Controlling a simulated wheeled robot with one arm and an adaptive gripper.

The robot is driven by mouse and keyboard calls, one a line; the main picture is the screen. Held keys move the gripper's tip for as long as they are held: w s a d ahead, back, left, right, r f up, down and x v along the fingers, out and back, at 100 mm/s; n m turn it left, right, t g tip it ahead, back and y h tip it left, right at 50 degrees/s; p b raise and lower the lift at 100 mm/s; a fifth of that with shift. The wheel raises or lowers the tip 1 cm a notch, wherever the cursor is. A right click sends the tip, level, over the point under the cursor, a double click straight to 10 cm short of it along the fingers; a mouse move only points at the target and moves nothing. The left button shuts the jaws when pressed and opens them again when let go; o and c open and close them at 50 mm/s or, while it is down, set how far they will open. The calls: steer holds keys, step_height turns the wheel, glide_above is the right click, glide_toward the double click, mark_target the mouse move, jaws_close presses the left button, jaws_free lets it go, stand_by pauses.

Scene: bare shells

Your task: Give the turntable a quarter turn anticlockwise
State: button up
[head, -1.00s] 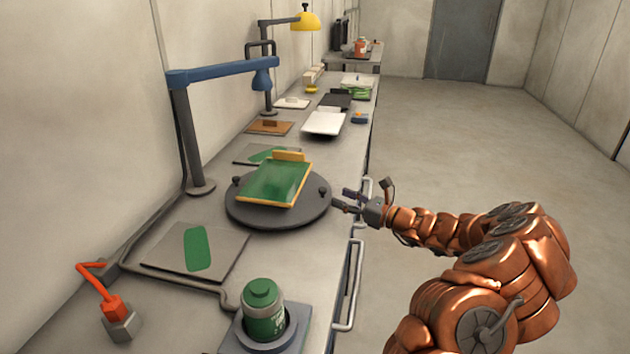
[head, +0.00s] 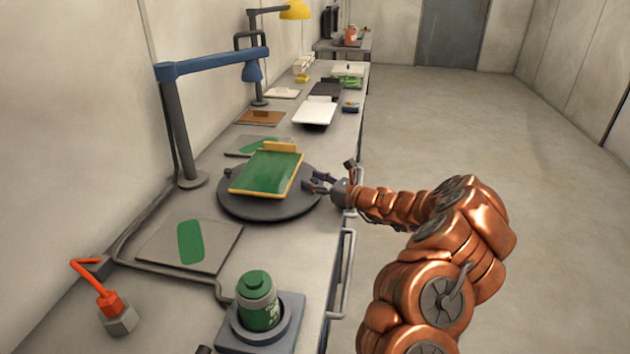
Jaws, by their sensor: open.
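The turntable (head: 265,208) is a dark grey round disc on the bench. A green board with a yellow frame (head: 267,172) lies on it, its yellow tab towards the back. A small dark knob (head: 228,173) stands at the disc's left rim. My gripper (head: 312,182) is open at the disc's right rim, its fingers pointing left over the edge. The right knob is hidden behind or between the fingers; I cannot tell whether they touch it.
A blue-armed lamp (head: 210,65) rises behind the turntable. A grey plate with a green patch (head: 190,243) and a green canister (head: 258,298) in a holder are nearer. A rail (head: 343,275) runs along the bench front. The floor to the right is clear.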

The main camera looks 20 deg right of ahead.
jaws_close()
stand_by(0.6)
